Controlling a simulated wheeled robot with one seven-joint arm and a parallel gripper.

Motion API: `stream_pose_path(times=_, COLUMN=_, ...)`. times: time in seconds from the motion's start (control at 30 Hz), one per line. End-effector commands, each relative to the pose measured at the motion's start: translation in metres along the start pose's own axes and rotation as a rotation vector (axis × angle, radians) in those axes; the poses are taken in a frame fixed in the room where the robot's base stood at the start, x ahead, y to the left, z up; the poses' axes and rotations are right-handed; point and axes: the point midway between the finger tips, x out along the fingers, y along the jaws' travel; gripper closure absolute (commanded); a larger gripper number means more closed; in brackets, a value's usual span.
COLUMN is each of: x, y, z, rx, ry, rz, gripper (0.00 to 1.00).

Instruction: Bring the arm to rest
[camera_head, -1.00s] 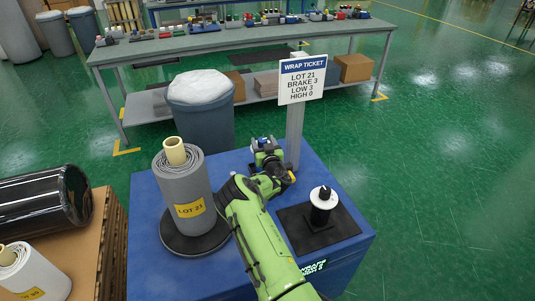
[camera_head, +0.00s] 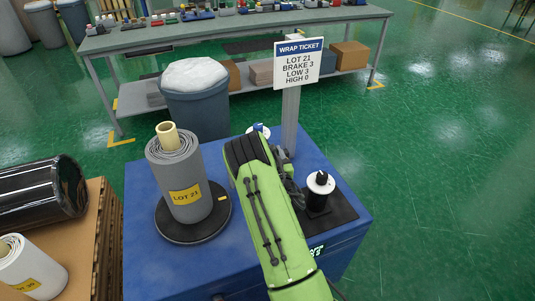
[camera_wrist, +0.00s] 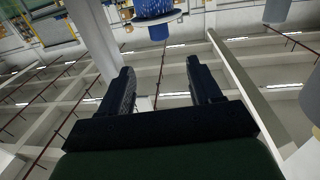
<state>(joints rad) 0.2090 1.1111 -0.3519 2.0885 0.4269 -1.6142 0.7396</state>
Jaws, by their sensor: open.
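My green arm reaches over the blue station (camera_head: 150,255) in the head view. It hides most of my gripper there. In the wrist view my gripper (camera_wrist: 160,90) shows two dark fingers apart, with nothing between them. The wrist view looks toward the ceiling beams and appears turned over. A grey wrapped roll (camera_head: 178,172) with a yellow LOT 21 label stands upright on a black round turntable (camera_head: 222,208), left of my arm. A dark post with a white disc and black knob (camera_head: 320,182) stands on a black plate, right of my arm.
A wrap ticket sign (camera_head: 298,63) reading LOT 21, BRAKE 3, LOW 3, HIGH 0 rises behind my arm. A grey bin (camera_head: 195,110) stands behind the station. A pallet at left bears a black roll (camera_head: 40,195) and a white roll (camera_head: 32,268). Floor at right is clear.

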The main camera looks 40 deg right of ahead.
Motion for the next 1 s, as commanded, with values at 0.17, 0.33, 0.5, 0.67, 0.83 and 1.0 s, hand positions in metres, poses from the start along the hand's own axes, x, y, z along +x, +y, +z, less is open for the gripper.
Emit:
stream_pose_path(times=0.17, x=0.000, y=0.000, z=0.000, rx=0.000, ry=0.000, rz=0.000, gripper=0.36)
stream_pose_path(times=0.33, x=0.003, y=0.002, z=-0.012, rx=0.009, ry=-0.004, rz=0.030, gripper=0.36)
stream_pose_path(times=0.5, x=0.006, y=0.003, z=-0.071, rx=0.072, ry=-0.091, rz=0.182, gripper=0.36)
stream_pose_path(times=0.67, x=-0.020, y=-0.015, z=-0.119, rx=0.147, ry=-0.261, rz=0.252, gripper=0.36)
stream_pose_path(times=0.83, x=-0.076, y=-0.053, z=-0.157, rx=0.190, ry=-0.479, rz=0.204, gripper=0.36)
stream_pose_path(times=1.0, x=-0.160, y=-0.097, z=-0.185, rx=0.154, ry=-0.696, rz=0.061, gripper=0.36)
